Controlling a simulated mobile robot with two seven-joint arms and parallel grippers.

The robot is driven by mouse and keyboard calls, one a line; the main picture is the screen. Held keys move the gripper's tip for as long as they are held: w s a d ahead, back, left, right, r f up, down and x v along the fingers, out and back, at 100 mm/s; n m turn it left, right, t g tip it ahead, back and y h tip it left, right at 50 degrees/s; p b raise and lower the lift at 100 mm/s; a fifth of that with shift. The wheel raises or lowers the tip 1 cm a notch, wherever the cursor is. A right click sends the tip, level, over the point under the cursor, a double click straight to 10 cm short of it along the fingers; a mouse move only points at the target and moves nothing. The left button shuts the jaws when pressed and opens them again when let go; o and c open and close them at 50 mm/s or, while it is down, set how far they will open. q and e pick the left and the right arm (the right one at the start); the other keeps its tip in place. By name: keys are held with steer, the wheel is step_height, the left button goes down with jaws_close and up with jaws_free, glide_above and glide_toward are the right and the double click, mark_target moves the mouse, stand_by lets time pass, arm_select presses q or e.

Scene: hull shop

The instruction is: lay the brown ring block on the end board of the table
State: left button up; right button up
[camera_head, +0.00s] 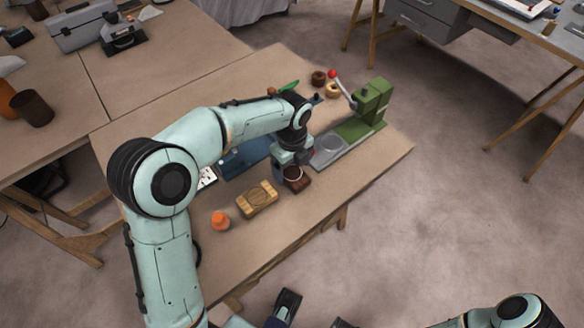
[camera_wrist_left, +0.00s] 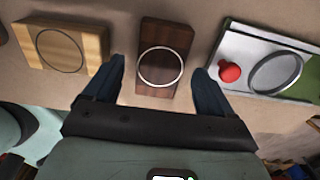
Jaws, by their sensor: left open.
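The brown ring block (camera_head: 299,182) is dark wood with a pale ring on top. It lies on the wooden table (camera_head: 365,165), partly hidden by my left gripper (camera_head: 290,174) in the head view. In the left wrist view, my left gripper (camera_wrist_left: 160,76) is open, with one dark finger on each side of the brown ring block (camera_wrist_left: 163,38)'s near end. No contact shows, and I cannot tell the fingertip height. I cannot make out which part of the table is the end board. Part of my right arm shows at the lower right; its jaw state is unclear.
A light wooden ring block (camera_head: 258,199) and an orange object (camera_head: 220,221) lie left of the brown block. A green press (camera_head: 370,105) with a grey plate (camera_head: 328,149) and red-knobbed lever stands to the right. Bare tabletop lies near the right corner.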

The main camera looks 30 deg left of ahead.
mark_target(292, 173)
arm_select(q)
step_height(292, 173, up, 11)
steer(key=p, duration=0.2)
steer(key=shift+f, duration=0.2)
stand_by(0.4)
